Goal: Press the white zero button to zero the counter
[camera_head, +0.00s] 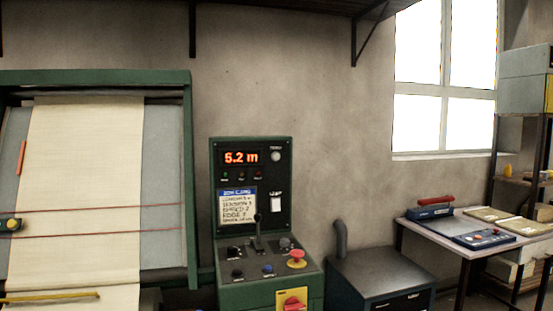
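The counter (241,157) is a lit red display reading 5.2 m, at the top of the green and black control panel (218,188) in the middle of the head view. A round whitish button (275,156) sits just right of the display, under a small label too blurred to read surely. A white rectangular switch (276,198) is lower on the same panel, also under a small label. Neither of my grippers is in view. Nothing covers the display or the round button.
A black lever (257,232), a red mushroom button (296,259) and small knobs stand on the sloped console below. A green-framed cloth machine (188,150) is at the left. A dark cabinet (378,270) and a table (432,242) stand to the right.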

